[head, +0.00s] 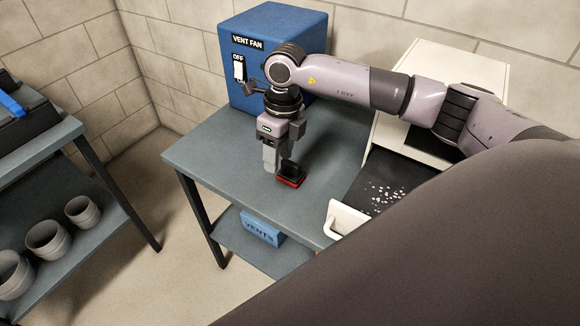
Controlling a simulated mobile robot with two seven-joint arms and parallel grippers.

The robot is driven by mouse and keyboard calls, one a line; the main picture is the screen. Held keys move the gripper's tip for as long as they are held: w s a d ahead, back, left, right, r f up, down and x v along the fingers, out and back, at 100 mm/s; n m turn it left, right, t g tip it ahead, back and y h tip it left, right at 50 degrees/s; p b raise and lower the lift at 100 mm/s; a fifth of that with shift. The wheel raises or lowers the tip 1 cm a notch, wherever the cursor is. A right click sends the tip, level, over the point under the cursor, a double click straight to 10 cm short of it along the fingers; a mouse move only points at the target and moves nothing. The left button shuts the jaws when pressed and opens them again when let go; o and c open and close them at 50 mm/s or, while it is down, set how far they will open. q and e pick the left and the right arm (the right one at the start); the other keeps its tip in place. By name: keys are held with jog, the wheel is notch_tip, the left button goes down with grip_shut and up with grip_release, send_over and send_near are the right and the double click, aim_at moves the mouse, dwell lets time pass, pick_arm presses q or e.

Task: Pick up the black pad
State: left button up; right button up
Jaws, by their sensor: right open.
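A small black pad (291,171) with a red lower layer sits on the blue-grey table (205,155). My right gripper (277,168) points down right at the pad, with one grey finger in front of its left side. The jaws are open. Whether the fingers touch the pad is hard to tell, since the finger and the pad overlap in view. My left gripper is not in view.
A blue vent fan box (262,30) with a switch by the OFF label stands behind my gripper. A white unit with a dark tray of pale bits (385,193) and a white handle (346,218) is at right. A blue VENTS box (262,228) sits on the lower shelf. Several grey pots (47,240) stand left.

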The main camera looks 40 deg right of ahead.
aim_at(291, 163)
jog(key=d, duration=0.1)
jog(key=d+h, duration=0.1)
jog(key=w+d, duration=0.1)
jog(key=shift+d+r, duration=0.1)
jog(key=shift+r, duration=0.2)
jog(key=f, duration=0.6)
jog(key=shift+s+d+f+p, duration=0.1)
jog(key=shift+d+f+p, duration=0.1)
jog(key=shift+f+p, duration=0.1)
jog(key=c, duration=0.7)
